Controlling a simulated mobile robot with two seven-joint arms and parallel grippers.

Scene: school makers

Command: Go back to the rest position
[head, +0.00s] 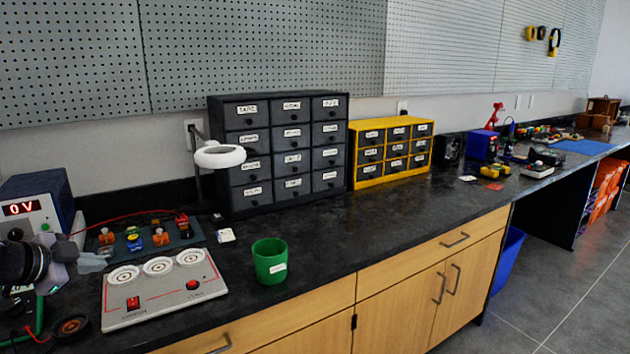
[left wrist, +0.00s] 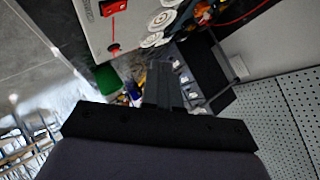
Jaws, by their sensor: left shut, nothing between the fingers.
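My left gripper (head: 100,260) comes in from the left edge in the head view. It is shut and empty, above the bench just left of the grey control panel. In the left wrist view its closed fingers (left wrist: 163,88) point toward the bench and the panel (left wrist: 115,25). In the head view the panel (head: 168,307) lies flat, with three round white dials, a red switch and a red button. My right gripper is not in view.
A green cup (head: 270,262) stands right of the panel. A tray of small parts (head: 148,240) lies behind it, near a blue power supply (head: 38,205) showing 0 V. Black drawers (head: 283,205) and yellow drawers (head: 391,180) line the wall. The middle bench front is clear.

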